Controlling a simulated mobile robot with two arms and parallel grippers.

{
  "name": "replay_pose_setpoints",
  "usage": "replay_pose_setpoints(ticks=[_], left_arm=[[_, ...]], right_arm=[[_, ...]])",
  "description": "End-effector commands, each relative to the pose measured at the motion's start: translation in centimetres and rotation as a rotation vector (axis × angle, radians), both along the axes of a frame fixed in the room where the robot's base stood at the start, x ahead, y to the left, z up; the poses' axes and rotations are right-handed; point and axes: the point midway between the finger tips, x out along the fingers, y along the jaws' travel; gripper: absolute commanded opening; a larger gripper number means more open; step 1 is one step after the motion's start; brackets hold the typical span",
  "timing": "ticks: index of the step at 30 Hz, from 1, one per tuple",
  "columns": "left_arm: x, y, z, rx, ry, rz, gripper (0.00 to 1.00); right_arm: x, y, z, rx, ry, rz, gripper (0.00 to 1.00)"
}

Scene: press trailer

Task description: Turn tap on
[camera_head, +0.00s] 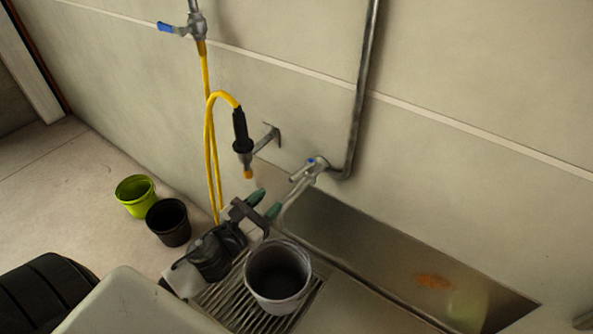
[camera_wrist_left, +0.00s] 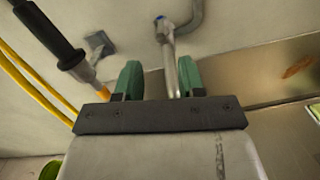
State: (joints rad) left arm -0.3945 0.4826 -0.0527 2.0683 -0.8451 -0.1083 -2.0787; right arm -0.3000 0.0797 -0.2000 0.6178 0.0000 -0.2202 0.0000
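A grey metal tap (camera_head: 311,166) with a blue mark on top sits on the wall pipe above the sink; its handle points left and its spout slants down to the left. My left gripper (camera_head: 264,203) is open, its green fingers just left of and below the tap. In the left wrist view the tap (camera_wrist_left: 165,32) is ahead, and its spout shows between the open fingers of my left gripper (camera_wrist_left: 160,78). Nothing appears held; whether a finger touches the spout cannot be told. My right gripper is not in view.
A yellow hose (camera_head: 212,150) with a black nozzle (camera_head: 240,130) hangs left of the tap, under a blue-levered valve (camera_head: 184,29). A grey bucket (camera_head: 278,298) stands on the slatted rack beside the metal sink (camera_head: 345,240). Green (camera_head: 136,203) and black (camera_head: 168,235) pots stand left.

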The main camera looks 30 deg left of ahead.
Motion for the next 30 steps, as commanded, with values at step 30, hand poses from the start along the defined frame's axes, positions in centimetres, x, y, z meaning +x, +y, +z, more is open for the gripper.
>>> replay_pose_setpoints(ticks=[30], left_arm=[[10.4, -1.7, 0.0, -0.005, 0.001, 0.000, 0.39]], right_arm=[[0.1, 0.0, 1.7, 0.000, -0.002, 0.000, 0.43]])
